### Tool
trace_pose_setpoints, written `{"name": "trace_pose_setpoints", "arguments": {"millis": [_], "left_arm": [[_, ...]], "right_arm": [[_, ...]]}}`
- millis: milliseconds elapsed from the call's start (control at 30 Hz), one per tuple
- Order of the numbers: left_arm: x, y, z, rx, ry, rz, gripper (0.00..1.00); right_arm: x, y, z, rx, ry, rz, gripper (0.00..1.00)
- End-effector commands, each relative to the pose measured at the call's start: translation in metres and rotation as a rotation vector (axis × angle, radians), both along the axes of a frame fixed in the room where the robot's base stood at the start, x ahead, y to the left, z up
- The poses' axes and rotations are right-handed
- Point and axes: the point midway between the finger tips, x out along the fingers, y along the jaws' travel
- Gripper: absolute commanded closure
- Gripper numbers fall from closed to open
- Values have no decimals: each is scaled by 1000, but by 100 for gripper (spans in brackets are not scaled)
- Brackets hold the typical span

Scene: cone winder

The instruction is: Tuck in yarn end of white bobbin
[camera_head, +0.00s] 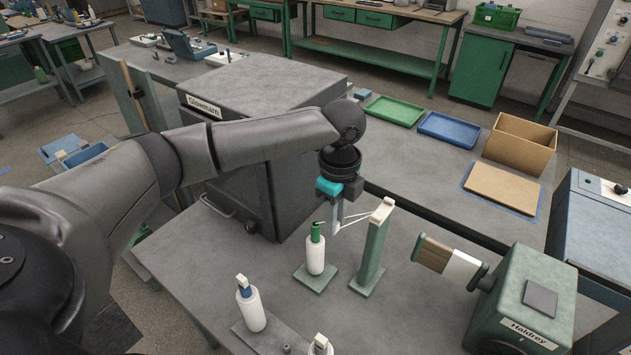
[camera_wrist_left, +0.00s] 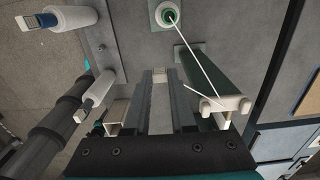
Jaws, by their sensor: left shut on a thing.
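The white bobbin (camera_head: 315,258) stands upright on a small green base, with a green top; in the wrist view its green top (camera_wrist_left: 169,16) shows from above. Beside it is a green post (camera_head: 373,250) with a pale guide (camera_head: 382,210) on top; the guide also shows in the wrist view (camera_wrist_left: 235,104). A white yarn (camera_wrist_left: 200,57) runs from the bobbin's top to the guide, and a short length runs on towards my fingers. My left gripper (camera_head: 337,228) is just left of the guide, above the bobbin, shut on the yarn end; its fingertips partly hide the end.
Two more white bobbins (camera_head: 252,309) (camera_head: 320,346) stand at the front. A green Haldrey machine (camera_head: 525,295) with a wood-and-white roller (camera_head: 452,262) stands right. Trays (camera_head: 394,110) and a cardboard box (camera_head: 520,142) lie farther back.

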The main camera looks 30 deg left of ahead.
Motion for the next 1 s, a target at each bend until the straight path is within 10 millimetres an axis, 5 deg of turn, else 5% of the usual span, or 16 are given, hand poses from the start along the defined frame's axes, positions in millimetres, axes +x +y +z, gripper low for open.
{"name": "trace_pose_setpoints", "arguments": {"millis": [500,767,1000], "left_arm": [[21,53,11,0,2,-670,99],[24,61,9,0,1,-777,99],[24,61,-6,0,0,-780,99]], "right_arm": [[-1,0,57,0,1,0,50],[-1,0,60,0,0,0,50],[0,0,43,0,0,0,50]]}}
